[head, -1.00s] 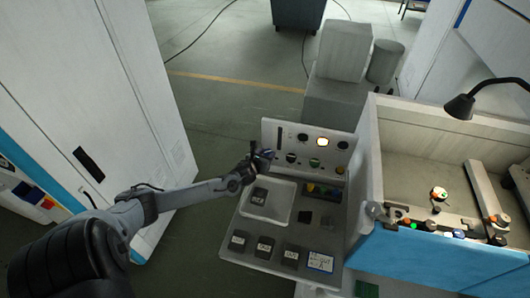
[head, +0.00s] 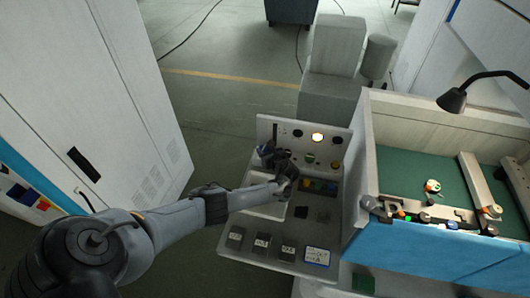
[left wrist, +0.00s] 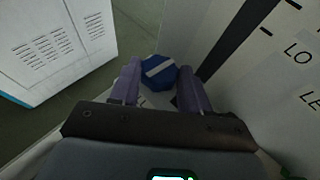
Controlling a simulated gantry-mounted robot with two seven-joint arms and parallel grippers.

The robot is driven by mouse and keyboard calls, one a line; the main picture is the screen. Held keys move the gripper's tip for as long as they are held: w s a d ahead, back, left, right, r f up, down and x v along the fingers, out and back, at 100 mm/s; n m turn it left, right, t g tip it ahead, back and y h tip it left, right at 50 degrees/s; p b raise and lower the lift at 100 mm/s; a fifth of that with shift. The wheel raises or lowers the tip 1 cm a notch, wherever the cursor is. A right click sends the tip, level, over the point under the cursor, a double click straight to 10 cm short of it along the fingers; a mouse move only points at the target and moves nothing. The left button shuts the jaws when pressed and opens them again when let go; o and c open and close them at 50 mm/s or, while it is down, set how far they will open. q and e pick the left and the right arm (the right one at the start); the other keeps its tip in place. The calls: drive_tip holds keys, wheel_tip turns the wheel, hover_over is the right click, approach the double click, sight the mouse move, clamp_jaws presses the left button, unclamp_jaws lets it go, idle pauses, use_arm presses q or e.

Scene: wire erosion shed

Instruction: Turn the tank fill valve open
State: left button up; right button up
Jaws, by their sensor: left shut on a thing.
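The tank fill valve appears as a blue knob (left wrist: 160,72) with a white bar across its face, slanting up to the right, in the left wrist view. It sits between the two fingers of my left gripper (left wrist: 158,88), which is shut on it. In the head view my left gripper (head: 268,154) is at the left part of the console's upright panel (head: 345,146) and hides most of the knob. The tank (head: 408,165) on the right has a dark green interior. My right gripper is not in view.
The console's flat top (head: 228,262) carries several dark labelled blocks and a white tray (head: 268,211), partly under my left arm. A white cabinet (head: 90,90) stands at the left.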

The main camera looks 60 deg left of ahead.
use_arm(q)
drive_tip(key=shift+w+n+g, duration=0.15)
drive_tip(key=shift+n+g, duration=0.45)
drive_tip(key=shift+g, duration=0.1)
drive_tip(key=o, duration=0.8)
drive_tip(key=shift+d, duration=0.1)
drive_tip(key=shift+d+r, duration=0.2)
drive_tip(key=shift+p+v, duration=2.25)
drive_tip(key=shift+v, duration=2.8)
drive_tip(key=shift+f, duration=0.1)
